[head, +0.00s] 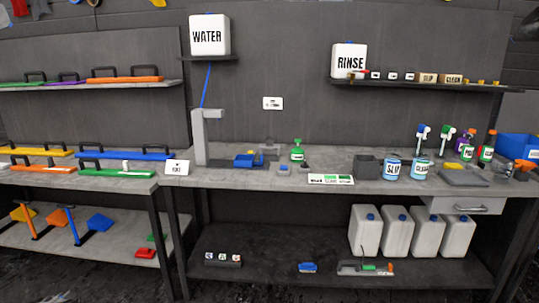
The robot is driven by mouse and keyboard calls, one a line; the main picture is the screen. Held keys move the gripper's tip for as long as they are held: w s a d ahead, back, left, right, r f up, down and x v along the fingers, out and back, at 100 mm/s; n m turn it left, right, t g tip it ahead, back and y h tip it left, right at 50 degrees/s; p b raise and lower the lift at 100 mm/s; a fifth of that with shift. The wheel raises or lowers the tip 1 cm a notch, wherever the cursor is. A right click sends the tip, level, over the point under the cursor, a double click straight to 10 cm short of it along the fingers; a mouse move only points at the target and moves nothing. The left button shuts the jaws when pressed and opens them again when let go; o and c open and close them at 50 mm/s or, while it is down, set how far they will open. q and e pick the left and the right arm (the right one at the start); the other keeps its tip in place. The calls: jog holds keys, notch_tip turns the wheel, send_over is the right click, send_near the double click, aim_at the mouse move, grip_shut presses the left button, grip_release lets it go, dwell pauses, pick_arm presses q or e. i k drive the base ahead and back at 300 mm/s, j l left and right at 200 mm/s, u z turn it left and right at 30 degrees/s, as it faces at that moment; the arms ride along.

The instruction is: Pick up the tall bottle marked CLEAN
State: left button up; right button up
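On the right part of the bench stands a container (422,169) with a pale blue label that appears to read CLEAN. A similar container marked SLIP (393,169) stands just left of it. A white spray bottle with a blue head (421,137) rises behind the CLEAN container, its lower part hidden. A spray bottle with a green head (445,139) stands to its right. Any lettering on these spray bottles is too small to read. Neither of my grippers is in view.
The grey workbench (230,179) has a small blue tray (248,160), a green-topped bottle (297,150) and a dark grey box (367,166). Darker bottles (487,150) and a blue bin (518,146) stand at right. A shelf above holds a RINSE tank (348,60) and a CLEAN-marked block (453,79).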

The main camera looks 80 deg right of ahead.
aim_at(422, 154)
jog(key=k+z, duration=0.2)
jog(key=z, duration=0.2)
jog(key=k+l+z, duration=0.15)
jog(key=z, duration=0.2)
jog(key=k+l+z, duration=0.15)
jog(key=z, duration=2.6)
jog(key=i+l+u, duration=0.15)
jog(key=i+l, duration=0.5)
jog(key=l, duration=0.15)
